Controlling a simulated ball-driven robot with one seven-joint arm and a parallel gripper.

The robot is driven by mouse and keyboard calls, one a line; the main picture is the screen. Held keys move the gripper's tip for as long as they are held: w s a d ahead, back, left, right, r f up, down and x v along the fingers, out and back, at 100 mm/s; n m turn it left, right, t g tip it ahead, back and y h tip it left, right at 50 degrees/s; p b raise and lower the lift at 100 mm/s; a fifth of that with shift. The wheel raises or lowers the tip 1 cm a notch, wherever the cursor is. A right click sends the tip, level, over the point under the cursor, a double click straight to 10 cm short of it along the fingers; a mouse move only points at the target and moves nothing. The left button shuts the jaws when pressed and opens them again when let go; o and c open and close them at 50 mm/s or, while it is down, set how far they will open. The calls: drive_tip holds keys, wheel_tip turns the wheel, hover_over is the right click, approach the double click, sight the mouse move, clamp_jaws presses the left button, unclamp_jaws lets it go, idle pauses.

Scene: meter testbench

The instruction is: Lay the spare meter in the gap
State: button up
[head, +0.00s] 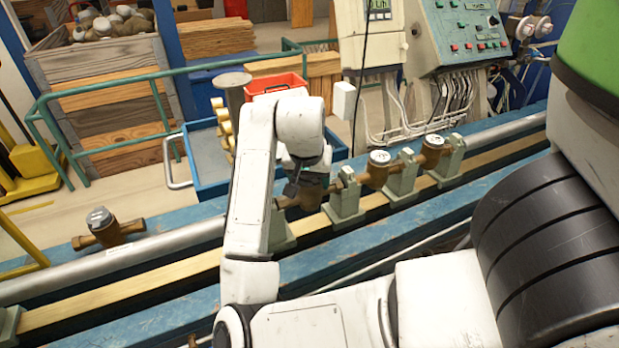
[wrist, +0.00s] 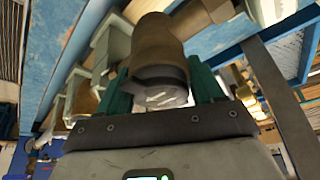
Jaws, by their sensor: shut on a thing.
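My gripper (head: 303,184) is shut on a brass meter (head: 312,197), which is partly hidden by my wrist in the head view. In the wrist view the green fingers (wrist: 162,88) stand on both sides of the meter's round brown body (wrist: 158,48). The held meter is at the gap in the meter row, between two grey-green supports (head: 344,203). I cannot tell if it rests on them. Another brass meter (head: 107,228) with a grey lid stands on the blue bench at the left, apart from the row.
Two more meters (head: 377,170) (head: 432,152) sit in the row to the right. A grey pipe (head: 130,258) and a yellowish rail (head: 110,295) run along the bench. A blue tray (head: 207,188) and a red bin (head: 275,83) are behind my gripper. A control panel (head: 462,35) stands at the back.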

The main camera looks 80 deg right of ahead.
drive_tip(key=shift+f, duration=0.2)
idle(0.3)
drive_tip(key=o, duration=1.7)
drive_tip(key=shift+o, duration=0.2)
wheel_tip(320, 180, up, 9)
drive_tip(key=p, duration=0.8)
